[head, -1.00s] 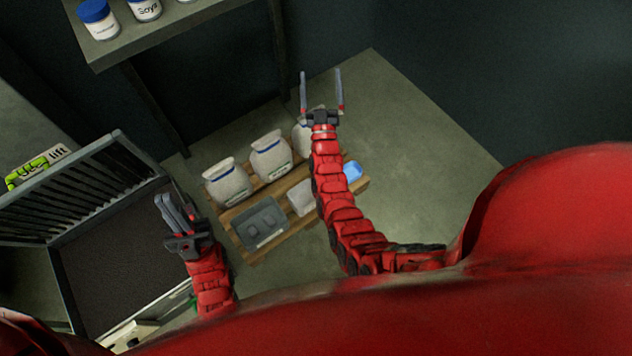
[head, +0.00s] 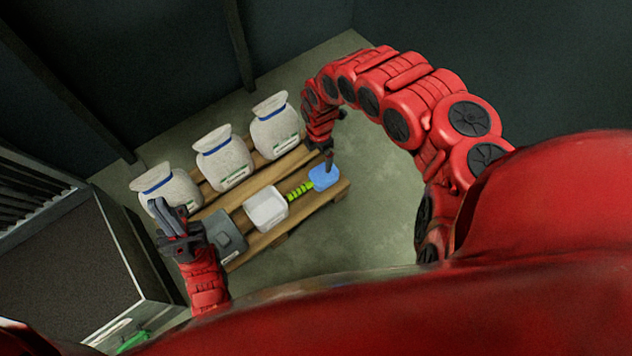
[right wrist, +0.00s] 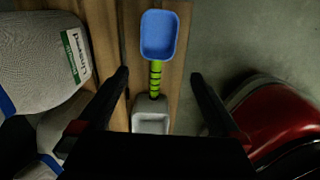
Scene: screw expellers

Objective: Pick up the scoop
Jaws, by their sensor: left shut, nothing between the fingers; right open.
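The scoop (head: 324,177) has a blue bowl and a green handle with dark bands. It lies at the right end of a wooden pallet (head: 335,192), its handle pointing left towards a white tub. My right gripper (head: 328,156) points down above the scoop's bowl and hides a little of it. In the right wrist view the scoop (right wrist: 158,36) shows between the two spread fingers of the open gripper (right wrist: 160,75), with its handle (right wrist: 155,78) running between them. I cannot tell the exact height. My left gripper (head: 165,212) is shut and empty, over the pallet's left end.
Three white sacks (head: 222,160) stand along the back of the pallet. The white tub (head: 266,209) and a grey box (head: 226,236) sit in front. A large dark-topped bin (head: 70,270) stands at the left. The floor (head: 385,215) right of the pallet is clear.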

